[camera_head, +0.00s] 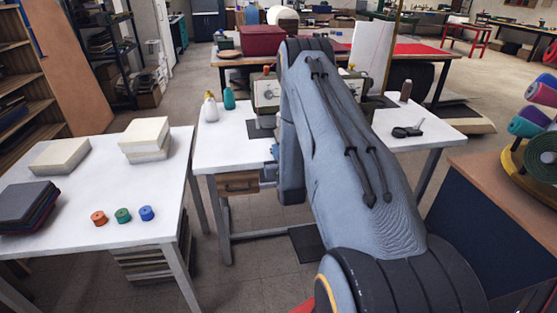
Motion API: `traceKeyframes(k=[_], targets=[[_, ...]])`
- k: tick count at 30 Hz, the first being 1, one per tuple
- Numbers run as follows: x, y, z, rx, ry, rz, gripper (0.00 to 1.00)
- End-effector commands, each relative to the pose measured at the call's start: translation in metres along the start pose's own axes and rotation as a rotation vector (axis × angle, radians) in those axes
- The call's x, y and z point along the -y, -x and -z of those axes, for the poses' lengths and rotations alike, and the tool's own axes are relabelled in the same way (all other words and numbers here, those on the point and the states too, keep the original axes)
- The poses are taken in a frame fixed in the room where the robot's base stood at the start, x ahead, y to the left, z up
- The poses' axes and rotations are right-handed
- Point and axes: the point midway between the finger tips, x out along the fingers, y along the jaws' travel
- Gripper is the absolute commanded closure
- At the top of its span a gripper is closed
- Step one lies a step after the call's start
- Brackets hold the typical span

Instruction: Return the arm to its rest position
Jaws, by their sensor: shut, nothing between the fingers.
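My grey arm (345,150) rises from the lower right of the head view and bends at its top near the middle. A second link (291,165) hangs down behind it, in front of the white sewing table (225,150). My gripper is not visible; the arm hides whatever is beyond that link. I cannot tell whether the gripper touches anything.
The left table (75,255) bears orange (98,218), green (123,215) and blue (147,213) spools, pale stacks (145,137) and dark folded cloths (30,205). A sewing machine (265,92) stands behind my arm. A thread rack (540,155) is at right.

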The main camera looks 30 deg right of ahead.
Motion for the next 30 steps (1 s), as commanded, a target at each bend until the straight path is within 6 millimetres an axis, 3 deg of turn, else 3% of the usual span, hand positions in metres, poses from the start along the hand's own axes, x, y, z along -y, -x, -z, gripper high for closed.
traceKeyframes(k=[3, 9, 20, 26, 30], targets=[[0.001, 0.021, -0.005, 0.001, 0.0, 0.002, 1.0], [0.001, 0.042, -0.008, -0.001, 0.001, 0.001, 1.0], [0.004, 0.044, -0.004, 0.021, 0.002, 0.006, 1.0], [0.033, 0.041, 0.009, 0.167, 0.009, 0.042, 1.0], [0.061, 0.051, 0.022, 0.331, 0.023, 0.078, 1.0]])
